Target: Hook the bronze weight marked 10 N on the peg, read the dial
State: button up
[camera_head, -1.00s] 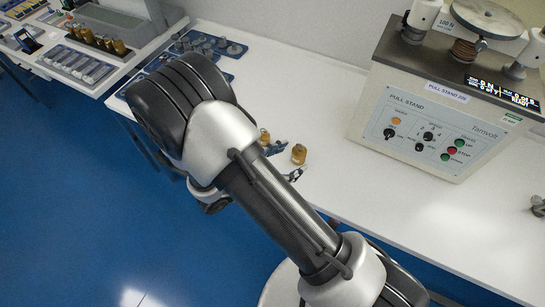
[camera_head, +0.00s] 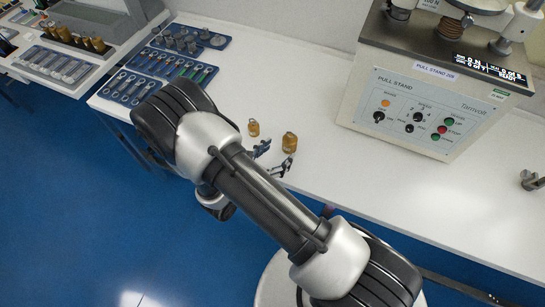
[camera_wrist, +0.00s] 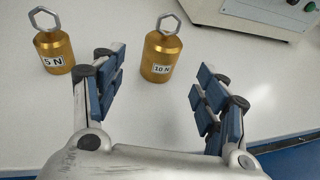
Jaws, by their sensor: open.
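The bronze weight marked 10 N (camera_wrist: 160,57) stands upright on the white bench, with a hexagonal ring on top; in the head view it is the right one of two small weights (camera_head: 289,142). A smaller bronze weight marked 5 N (camera_wrist: 54,52) stands to its left, also in the head view (camera_head: 254,128). My gripper (camera_wrist: 162,72) is open and empty, its blue-padded fingers spread, with the 10 N weight ahead between them in the wrist view. In the head view my gripper (camera_head: 270,160) is just in front of the weights. The peg and the dial cannot be made out.
The pull stand (camera_head: 420,105) with buttons and a small lit display stands behind, to the right. Blue trays of tools (camera_head: 160,75) lie at the left. The bench (camera_head: 390,180) right of the weights is clear. A small metal part (camera_head: 531,181) lies at the far right.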

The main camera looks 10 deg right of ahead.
aim_at(285, 146)
jog(key=shift+b+x, duration=1.05)
jog(key=shift+x, duration=2.5)
jog(key=shift+c, duration=0.4)
grip_shut()
jog(key=shift+r, duration=0.25)
jog(key=shift+r+p, duration=2.45)
jog(key=shift+r, duration=0.9)
